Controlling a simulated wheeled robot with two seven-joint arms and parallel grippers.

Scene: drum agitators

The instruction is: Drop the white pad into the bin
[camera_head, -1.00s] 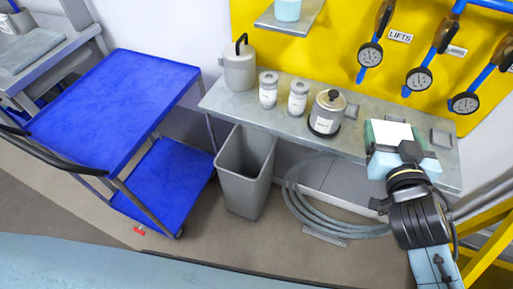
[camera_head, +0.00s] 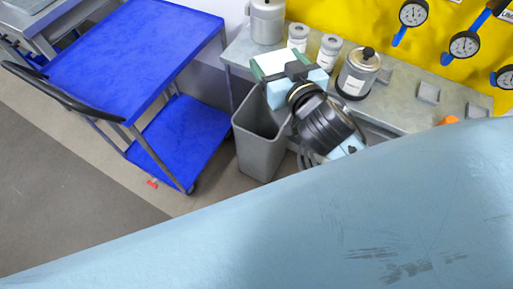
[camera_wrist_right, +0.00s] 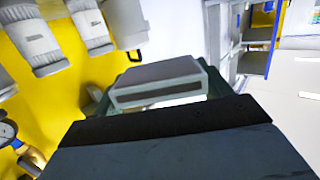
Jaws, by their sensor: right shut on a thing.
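The white pad (camera_head: 271,62) shows as a pale square with green edges at the front of my right gripper (camera_head: 281,69), which is shut on it. In the head view both appear over the back of the grey bin (camera_head: 262,150), near the shelf edge. The height of the pad above the rim is hard to tell. The bin stands upright on the floor, its opening partly covered by my right arm. In the right wrist view a pale grey block (camera_wrist_right: 158,84) with dark green beside it is just beyond the dark gripper body. My left gripper is out of view.
A grey shelf (camera_head: 400,105) behind the bin bears white jars (camera_head: 329,52) and a metal canister (camera_head: 358,73). A blue cart (camera_head: 135,50) stands left of the bin. My light blue arm fills the foreground.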

